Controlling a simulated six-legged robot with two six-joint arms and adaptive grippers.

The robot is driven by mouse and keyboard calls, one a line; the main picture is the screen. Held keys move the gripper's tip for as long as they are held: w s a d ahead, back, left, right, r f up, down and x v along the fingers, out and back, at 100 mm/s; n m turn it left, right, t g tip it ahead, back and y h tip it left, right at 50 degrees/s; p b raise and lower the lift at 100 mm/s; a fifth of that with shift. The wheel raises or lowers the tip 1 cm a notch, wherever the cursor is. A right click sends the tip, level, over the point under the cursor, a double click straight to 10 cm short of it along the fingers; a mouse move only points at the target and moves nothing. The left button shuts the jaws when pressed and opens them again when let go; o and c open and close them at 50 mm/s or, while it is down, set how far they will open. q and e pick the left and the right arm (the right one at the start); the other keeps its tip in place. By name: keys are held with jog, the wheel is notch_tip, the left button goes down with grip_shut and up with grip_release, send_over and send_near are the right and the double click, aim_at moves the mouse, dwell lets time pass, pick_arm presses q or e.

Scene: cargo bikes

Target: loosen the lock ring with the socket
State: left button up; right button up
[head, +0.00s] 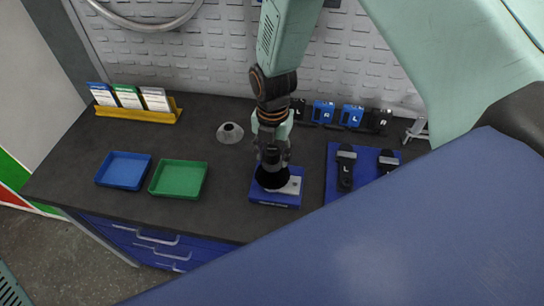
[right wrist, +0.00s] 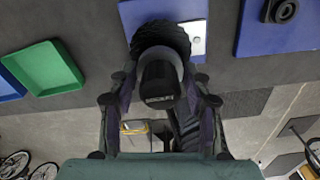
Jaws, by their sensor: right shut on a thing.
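My right gripper (head: 271,160) points down over a blue fixture (head: 273,203) at the front of the bench. It is shut on a dark, round-bodied tool, likely the socket (right wrist: 158,82), seen between its fingers in the right wrist view. Beyond the tool, a black part with a ridged rim (right wrist: 160,33) sits over the blue fixture, beside a pale plate (head: 293,186). The tool's end appears to meet or overlap this black part; whether it is seated cannot be told. The lock ring is not distinguishable and may be hidden under the tool. My left gripper is not in view.
A blue tray (head: 123,170) and a green tray (head: 179,179) lie empty to the left. A grey cone-shaped piece (head: 229,133) stands behind. A blue mat (head: 334,160) with black pedals is to the right. A yellow card holder (head: 155,116) is at the back left.

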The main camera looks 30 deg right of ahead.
grip_shut()
jog(key=shift+n+p, duration=0.35)
jog(key=shift+n, duration=0.35)
jog(key=n, duration=0.5)
jog(key=shift+r, duration=0.95)
dwell(0.4)
